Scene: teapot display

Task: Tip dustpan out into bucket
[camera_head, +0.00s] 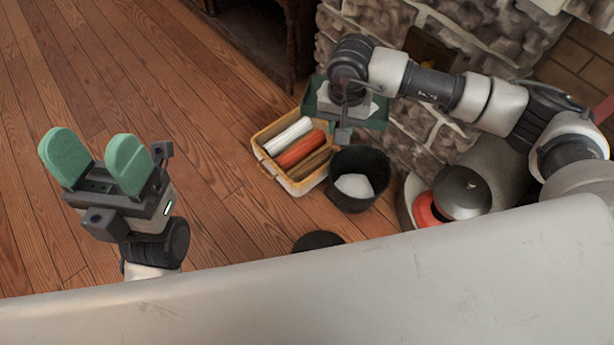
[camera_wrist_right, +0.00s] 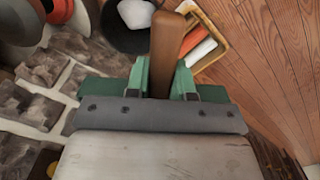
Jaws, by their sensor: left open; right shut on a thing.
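The green dustpan (camera_head: 375,118) is held up by my right gripper, beyond the bucket and beside the stone wall. In the right wrist view, my right gripper (camera_wrist_right: 163,75) is shut on its brown handle (camera_wrist_right: 168,42); green parts of the pan (camera_wrist_right: 98,86) show to either side. A pale patch lies against the pan in the head view; I cannot tell whether it is its load. The black bucket (camera_head: 336,190) stands upright on the floor with a pale lump (camera_head: 355,186) inside. It also shows in the right wrist view (camera_wrist_right: 113,38). My left gripper (camera_head: 95,158) is open and empty, far left.
A yellow crate (camera_head: 263,158) with several rolls stands left of the bucket. A dark rounded object with a red part (camera_head: 425,207) is to its right. The stone wall (camera_head: 440,140) closes the back right. Wooden floor (camera_head: 215,170) is clear between the left gripper and crate.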

